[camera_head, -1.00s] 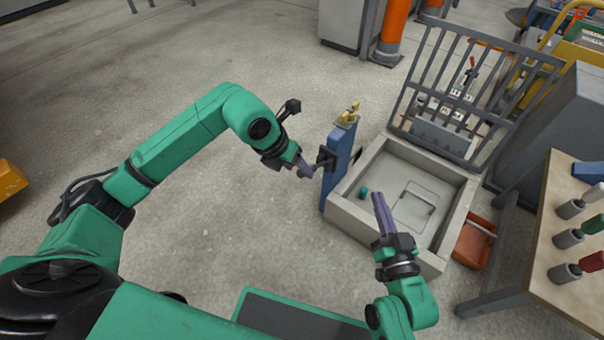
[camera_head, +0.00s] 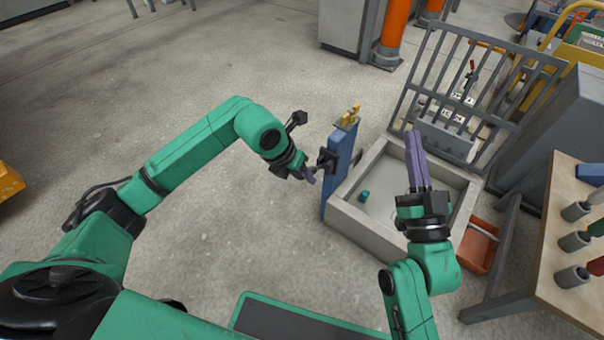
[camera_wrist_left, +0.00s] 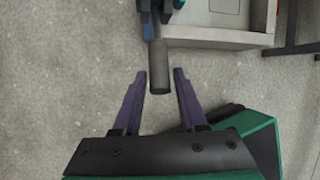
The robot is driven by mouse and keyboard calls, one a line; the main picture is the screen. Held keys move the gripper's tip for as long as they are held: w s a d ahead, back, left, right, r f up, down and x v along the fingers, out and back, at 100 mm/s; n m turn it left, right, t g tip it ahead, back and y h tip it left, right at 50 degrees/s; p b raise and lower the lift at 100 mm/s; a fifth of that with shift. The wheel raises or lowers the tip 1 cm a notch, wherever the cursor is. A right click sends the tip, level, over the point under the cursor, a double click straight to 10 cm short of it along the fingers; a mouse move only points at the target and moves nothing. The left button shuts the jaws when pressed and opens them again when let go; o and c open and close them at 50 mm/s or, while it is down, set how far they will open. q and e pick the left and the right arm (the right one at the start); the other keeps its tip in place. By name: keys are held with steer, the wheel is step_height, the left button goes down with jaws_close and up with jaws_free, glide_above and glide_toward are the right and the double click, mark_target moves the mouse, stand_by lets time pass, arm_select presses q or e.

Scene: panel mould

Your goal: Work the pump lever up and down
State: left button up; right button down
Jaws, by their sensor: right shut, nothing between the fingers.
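A blue pump post (camera_head: 338,175) stands upright beside the left wall of a grey tray, with a dark bracket (camera_head: 327,160) on its left face and brass fittings on top. The pump lever shows in the left wrist view as a dark grey cylindrical handle (camera_wrist_left: 158,72). My left gripper (camera_head: 311,178) is close to the post's left side. In the left wrist view its purple fingers (camera_wrist_left: 160,76) are open, one on each side of the handle's end, with gaps visible. My right gripper (camera_head: 414,136) is shut and empty, raised above the tray.
The grey tray (camera_head: 352,214) holds a small teal piece (camera_head: 364,196). A barred grey rack (camera_head: 433,64) stands behind it. An orange bin (camera_head: 477,250) and a wooden table (camera_head: 540,260) are on the right. The floor left of the post is clear.

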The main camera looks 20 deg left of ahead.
arm_select(q)
jaws_close()
stand_by(1.2)
